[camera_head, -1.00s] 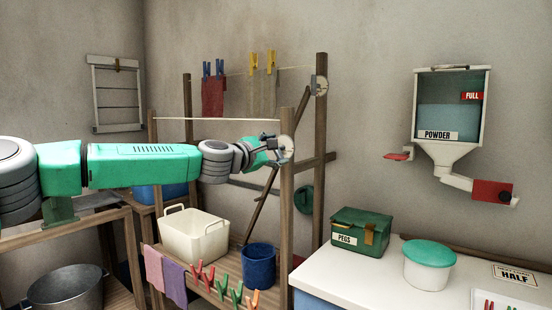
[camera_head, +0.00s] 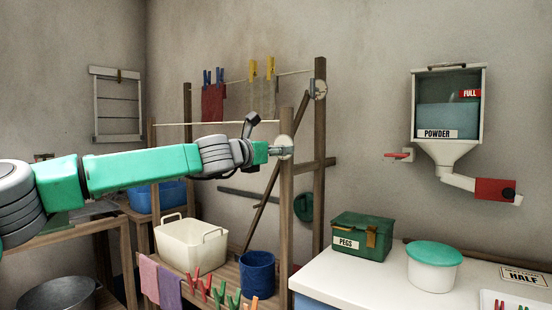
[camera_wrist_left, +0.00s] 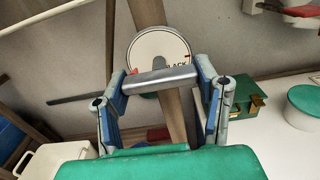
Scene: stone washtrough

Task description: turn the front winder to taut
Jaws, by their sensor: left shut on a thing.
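The front winder (camera_head: 286,146) is a pale round dial on the near wooden post, partly hidden by my left gripper (camera_head: 273,152). In the left wrist view its white dial (camera_wrist_left: 150,43) shows the letters "LACK" and a small red mark at the right. A grey metal bar, the winder's handle (camera_wrist_left: 160,80), lies crosswise in front of the dial. My left gripper (camera_wrist_left: 162,92) is shut on this handle, one finger at each end. The front line (camera_head: 215,122) runs left from the post and looks nearly straight. My right gripper is not in view.
A rear winder (camera_head: 319,89) sits on the far post, its line holding pegged cloths (camera_head: 213,102). Below are a cream tub (camera_head: 190,245), a blue bucket (camera_head: 257,272) and a rail of coloured pegs. A green peg box (camera_head: 361,236) stands on the white counter at right.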

